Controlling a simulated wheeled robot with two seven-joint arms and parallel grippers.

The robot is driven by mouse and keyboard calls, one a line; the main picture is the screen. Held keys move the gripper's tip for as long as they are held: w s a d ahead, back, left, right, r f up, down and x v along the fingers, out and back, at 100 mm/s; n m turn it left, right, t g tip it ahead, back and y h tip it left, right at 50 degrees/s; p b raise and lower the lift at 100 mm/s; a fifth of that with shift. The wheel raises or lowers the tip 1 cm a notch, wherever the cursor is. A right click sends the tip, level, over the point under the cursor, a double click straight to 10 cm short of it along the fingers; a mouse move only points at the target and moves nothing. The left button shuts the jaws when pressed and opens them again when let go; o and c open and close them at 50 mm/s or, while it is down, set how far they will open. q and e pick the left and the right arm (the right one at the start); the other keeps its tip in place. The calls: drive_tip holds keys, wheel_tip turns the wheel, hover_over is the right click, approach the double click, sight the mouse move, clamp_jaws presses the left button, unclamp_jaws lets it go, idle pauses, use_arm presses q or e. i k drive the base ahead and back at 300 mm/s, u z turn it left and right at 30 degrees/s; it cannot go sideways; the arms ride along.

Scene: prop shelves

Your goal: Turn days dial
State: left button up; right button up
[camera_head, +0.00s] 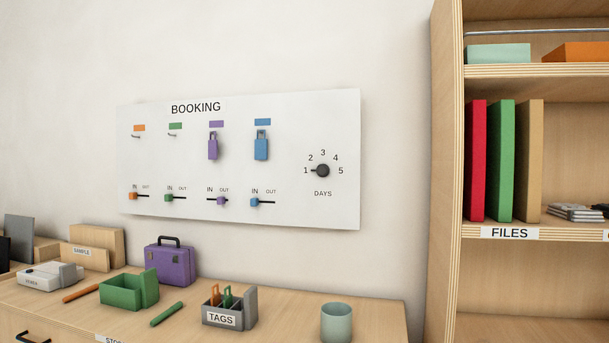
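The days dial (322,170) is a small black round knob on the right part of the white BOOKING board (285,205). The numbers 1 to 5 arc over it, with DAYS printed below. Its pointer appears to face left, toward the 1. Neither of my grippers is in view, and nothing touches the dial.
Blue (261,147) and purple (213,147) tags hang on the board above coloured IN/OUT sliders. Below, the cabinet top (285,313) holds a purple case (170,265), a TAGS holder (243,310) and a cup (336,322). A tall shelf (446,170) stands right. The space before the dial is clear.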

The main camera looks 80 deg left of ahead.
sight(322, 170)
drive_tip(key=u, duration=2.4)
